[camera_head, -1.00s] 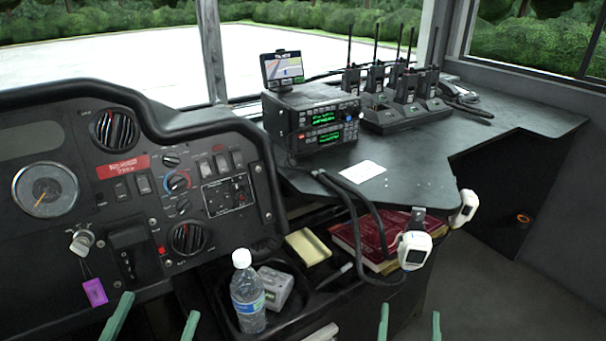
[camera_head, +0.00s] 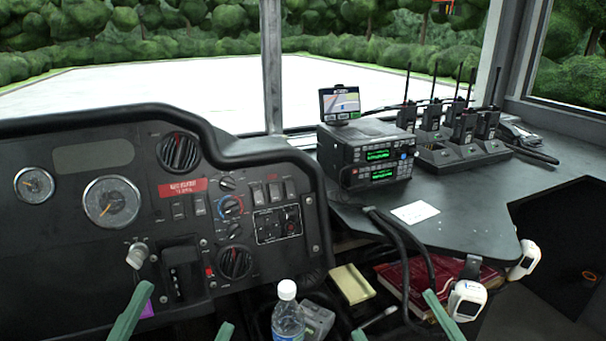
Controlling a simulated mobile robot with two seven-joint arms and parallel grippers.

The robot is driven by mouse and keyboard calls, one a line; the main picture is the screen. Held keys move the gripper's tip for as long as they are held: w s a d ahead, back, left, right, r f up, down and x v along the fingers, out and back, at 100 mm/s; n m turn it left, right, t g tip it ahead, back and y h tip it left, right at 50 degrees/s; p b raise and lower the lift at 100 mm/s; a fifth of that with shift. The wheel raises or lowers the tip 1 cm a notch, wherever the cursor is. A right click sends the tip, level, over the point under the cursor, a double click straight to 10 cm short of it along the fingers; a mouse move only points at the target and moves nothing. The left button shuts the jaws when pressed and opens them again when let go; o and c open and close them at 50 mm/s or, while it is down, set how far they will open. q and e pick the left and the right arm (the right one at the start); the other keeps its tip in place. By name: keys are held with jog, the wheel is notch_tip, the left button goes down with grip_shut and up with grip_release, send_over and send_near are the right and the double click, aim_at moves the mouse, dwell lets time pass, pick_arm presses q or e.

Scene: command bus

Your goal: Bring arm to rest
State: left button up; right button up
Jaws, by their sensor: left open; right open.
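My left gripper (camera_head: 186,305) shows at the bottom edge in front of the dashboard. Its two green fingers are apart with nothing between them. My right gripper (camera_head: 394,312) shows at the bottom edge right of the water bottle, its green fingers also apart. No object is seen held in it. It appears in front of the tray area, and one finger overlaps the view of a black cable. Only the finger ends show; both arms are out of view below.
The dashboard (camera_head: 75,250) fills the left. A radio (camera_head: 366,155) and several walkie-talkies in a charger (camera_head: 465,153) stand on the black counter (camera_head: 470,205).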

notch_tip(320, 180, up, 6)
jog(key=s+d+m+t+p, duration=0.2)
jog(key=m+p, duration=0.1)
pick_arm(q)
jog(key=w+a+f+n+g+y+p, duration=0.2)
jog(key=w+f+n+g+y+p, duration=0.4)
jog(key=y+p, duration=0.5)
pick_arm(e)
jog(key=w+d+f+m+g+h+p, duration=0.2)
jog(key=w+f+m+g+h, duration=0.35)
jog(key=f+h, duration=0.25)
pick_arm(q)
jog(key=s+a+f+n+g+y+p, duration=0.1)
jog(key=s+a+f+n+g+p, duration=0.1)
jog(key=s+f+g+p, duration=0.5)
jog(key=shift+s+f+n+p, duration=0.9)
jog(key=shift+f+p, duration=1.3)
jog(key=shift+p, duration=0.85)
pick_arm(e)
jog(key=s+d+f+m+g+h, duration=0.1)
jog(key=s+f+m+g+h, duration=0.2)
jog(key=s+f+g, duration=0.5)
jog(key=shift+s+d+f+m, duration=0.3)
jog(key=shift+s+f+m, duration=0.15)
jog(key=shift+f, duration=1.25)
pick_arm(q)
jog(key=shift+a, duration=0.1)
